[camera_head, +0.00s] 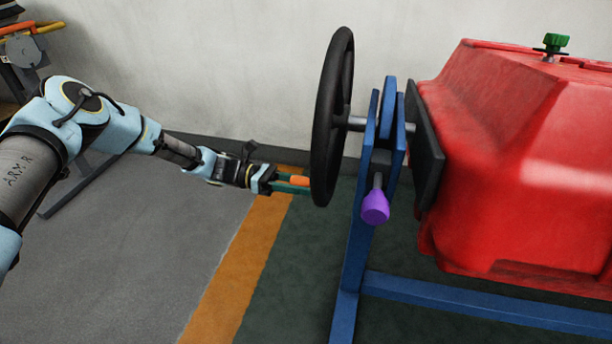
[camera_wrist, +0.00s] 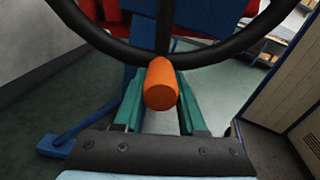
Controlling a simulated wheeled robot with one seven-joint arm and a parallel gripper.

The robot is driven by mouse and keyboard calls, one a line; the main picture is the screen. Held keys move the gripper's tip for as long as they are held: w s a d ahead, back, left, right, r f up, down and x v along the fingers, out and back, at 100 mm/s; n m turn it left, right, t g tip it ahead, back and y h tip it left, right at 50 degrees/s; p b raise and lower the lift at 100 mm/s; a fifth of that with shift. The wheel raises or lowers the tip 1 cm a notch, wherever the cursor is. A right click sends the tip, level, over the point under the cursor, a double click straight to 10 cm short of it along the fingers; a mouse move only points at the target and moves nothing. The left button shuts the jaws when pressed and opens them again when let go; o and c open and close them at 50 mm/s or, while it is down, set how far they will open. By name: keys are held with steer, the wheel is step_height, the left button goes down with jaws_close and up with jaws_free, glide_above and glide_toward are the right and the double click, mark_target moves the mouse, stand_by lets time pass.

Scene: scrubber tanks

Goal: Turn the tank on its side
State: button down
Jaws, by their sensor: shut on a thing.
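The red tank (camera_head: 520,160) hangs in a blue stand (camera_head: 356,240) at the right of the head view. It looks upright, with a green knob (camera_head: 551,43) on top. A black handwheel (camera_head: 330,120) sits on a shaft at the stand's near side and is seen nearly edge-on. Its orange handle (camera_wrist: 160,84) sticks out from the lower rim toward the wrist camera. My gripper (camera_head: 302,183) is shut on this handle, with a green finger on each side of it. A purple knob (camera_head: 375,207) sits on the stand below the shaft.
An orange floor stripe (camera_head: 233,265) runs between grey floor and the dark green floor under the stand. A pale wall (camera_head: 220,70) stands behind. Cabinets (camera_wrist: 284,75) show at the right of the wrist view. Other equipment (camera_head: 25,50) stands at the far left.

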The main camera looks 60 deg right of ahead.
steer(key=s+a+r+n+p, duration=0.1)
steer(key=a+r+n+p, duration=0.2)
steer(key=a+p, duration=0.1)
steer(key=s+a+r+n+p, duration=0.1)
steer(key=a+r+n+p, duration=0.2)
steer(key=a+n+p, duration=0.1)
steer(key=s+a+r+n+p, duration=0.2)
steer(key=a+r+n+p, duration=0.2)
steer(key=p, duration=0.2)
steer(key=shift+s+a+r+n+p, duration=0.1)
steer(key=shift+a+r+n+p, duration=0.15)
steer(key=shift+r+n+p, duration=0.55)
steer(key=shift+a+r+n+p, duration=0.2)
steer(key=shift+r+n+p, duration=0.15)
steer(key=shift+r+p, duration=0.8)
steer(key=shift+s+a+r+n+p, duration=0.1)
steer(key=shift+a+r+n+p, duration=0.15)
steer(key=shift+r+n+p, duration=0.75)
steer(key=shift+r+m+b, duration=0.35)
steer(key=shift+r+m, duration=0.05)
steer(key=shift+m, duration=0.05)
steer(key=shift+c, duration=2.3)
jaws_free()
